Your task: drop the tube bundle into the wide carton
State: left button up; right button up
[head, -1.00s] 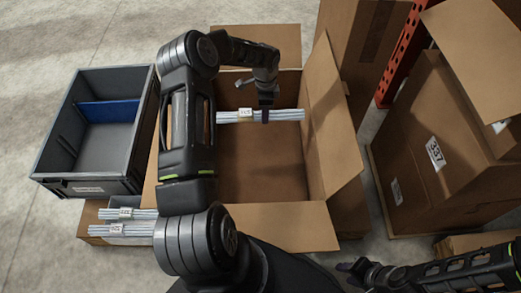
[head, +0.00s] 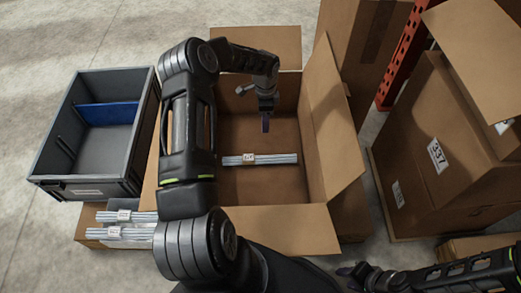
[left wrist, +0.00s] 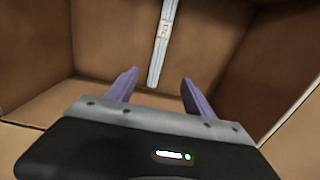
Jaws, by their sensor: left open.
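The tube bundle (head: 260,159), pale grey tubes with a paper label around the middle, is inside the wide carton (head: 279,222), low down. It also shows in the left wrist view (left wrist: 160,55), beyond the fingers and apart from them. The carton is open with its flaps out. My left gripper (head: 265,118) is above the bundle inside the carton's opening; its two fingers (left wrist: 158,92) are spread with nothing between them. My right gripper (head: 352,272) is at the lower edge of the head view; its jaw state is unclear.
A grey bin (head: 146,142) with a blue divider (head: 108,115) stands left of the carton. Two more tube bundles (head: 122,233) lie in a low box at lower left. A tall carton labelled 337 (head: 412,185) and an orange post (head: 404,55) stand right.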

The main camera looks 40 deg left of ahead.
pick_arm(q)
jog(key=shift+r, duration=0.1)
notch_tip(320, 180, up, 8)
jog(key=p, duration=0.1)
dwell(0.3)
dwell(0.8)
